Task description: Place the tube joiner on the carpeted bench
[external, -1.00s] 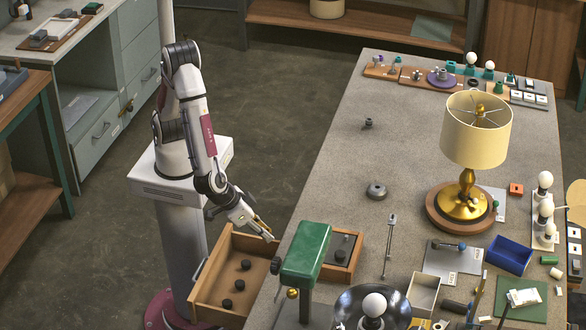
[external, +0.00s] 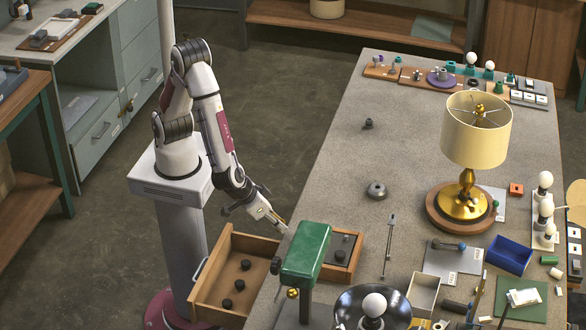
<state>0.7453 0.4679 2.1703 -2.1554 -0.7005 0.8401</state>
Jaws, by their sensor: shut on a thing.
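My gripper (external: 282,226) is over the left edge of the carpeted bench (external: 325,175), just behind the green-topped block and above the open drawer's far right corner. It points down and to the right, and is shut on a small piece, which I take to be the tube joiner. The piece is too small and too covered by the fingers to make out its shape. The grey, speckled bench top fills the right half of the view.
The open wooden drawer (external: 199,283) holds several dark round pieces. The green-topped block (external: 305,253) stands close to my gripper. A grey round part (external: 376,190) and a small dark part (external: 368,124) sit on otherwise bare bench. A lamp (external: 476,130) stands to the right.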

